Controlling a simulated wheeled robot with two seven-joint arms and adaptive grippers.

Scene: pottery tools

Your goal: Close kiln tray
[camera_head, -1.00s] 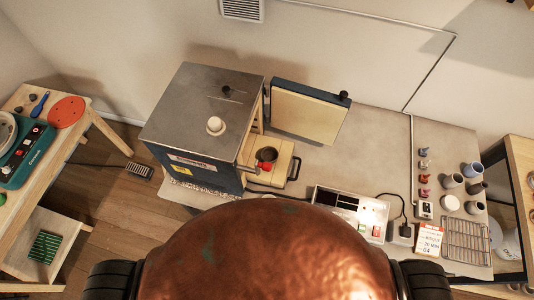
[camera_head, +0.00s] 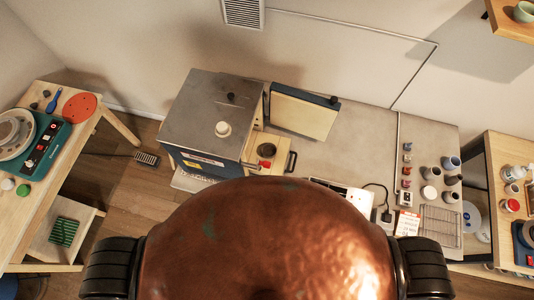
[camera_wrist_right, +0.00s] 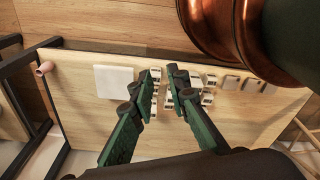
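The kiln (camera_head: 196,145), a grey-topped box with a dark blue side, stands at the left of the worktable in the head view. Its door (camera_head: 303,113), cream inside with a dark edge, is open. The pale kiln tray (camera_head: 276,139) sticks out of the opening, with a dark handle (camera_head: 292,162) at its right end. A dark round item (camera_head: 267,149) and a small red part show at it. My right gripper (camera_wrist_right: 164,72) shows only in the right wrist view, its green fingers apart and empty, over another wooden surface. My left gripper is in no view.
A control box (camera_head: 343,193) on the worktable is partly hidden behind my copper body. Cups (camera_head: 452,163) and a wire rack (camera_head: 440,225) lie right. A pottery-wheel table (camera_head: 60,150) stands left. In the wrist view, a white tile (camera_wrist_right: 114,80) and several small items lie on wood.

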